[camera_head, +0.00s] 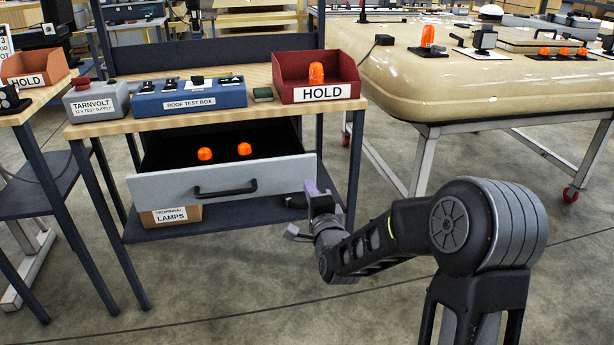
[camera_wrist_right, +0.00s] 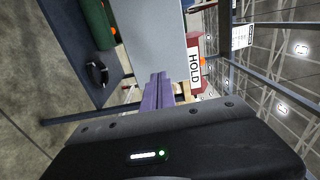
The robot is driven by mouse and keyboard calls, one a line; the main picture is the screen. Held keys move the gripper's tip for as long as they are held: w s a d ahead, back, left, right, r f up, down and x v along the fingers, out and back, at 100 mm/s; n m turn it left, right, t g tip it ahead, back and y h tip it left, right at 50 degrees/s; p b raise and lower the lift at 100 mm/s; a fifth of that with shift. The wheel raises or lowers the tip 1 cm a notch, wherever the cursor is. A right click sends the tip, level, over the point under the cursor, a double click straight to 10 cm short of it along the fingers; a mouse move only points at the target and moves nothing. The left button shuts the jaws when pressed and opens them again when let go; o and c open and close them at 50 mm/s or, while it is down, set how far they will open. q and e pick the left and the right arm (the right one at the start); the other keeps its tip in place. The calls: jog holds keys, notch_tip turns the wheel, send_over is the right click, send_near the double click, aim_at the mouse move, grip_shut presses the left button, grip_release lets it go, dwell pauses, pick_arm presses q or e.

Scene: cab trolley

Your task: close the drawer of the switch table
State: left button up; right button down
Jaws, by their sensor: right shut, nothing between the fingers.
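The switch table's drawer (camera_head: 222,181) stands pulled out, with its grey front facing me and a black bar handle (camera_head: 225,189) on it. Two orange lamps (camera_head: 205,154) (camera_head: 244,149) lie in its dark interior. My right gripper (camera_head: 310,188) is at the right end of the drawer front, off the handle. Its purple fingers (camera_wrist_right: 158,92) are shut with nothing between them and point at the grey drawer front (camera_wrist_right: 157,40) in the wrist view. I cannot tell whether they touch it. My left gripper is not in view.
On the tabletop (camera_head: 262,107) stand a grey supply, a blue test box (camera_head: 189,97) and a red HOLD bin (camera_head: 318,78). A LAMPS carton (camera_head: 170,215) sits on the lower shelf. A cream roof panel on a stand (camera_head: 440,85) is at right. Floor in front is clear.

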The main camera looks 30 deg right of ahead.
aim_at(304, 176)
jog(key=shift+p+x, duration=0.4)
jog(key=shift+x, duration=1.35)
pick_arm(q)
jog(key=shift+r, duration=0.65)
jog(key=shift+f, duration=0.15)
pick_arm(e)
jog(key=shift+w, duration=0.15)
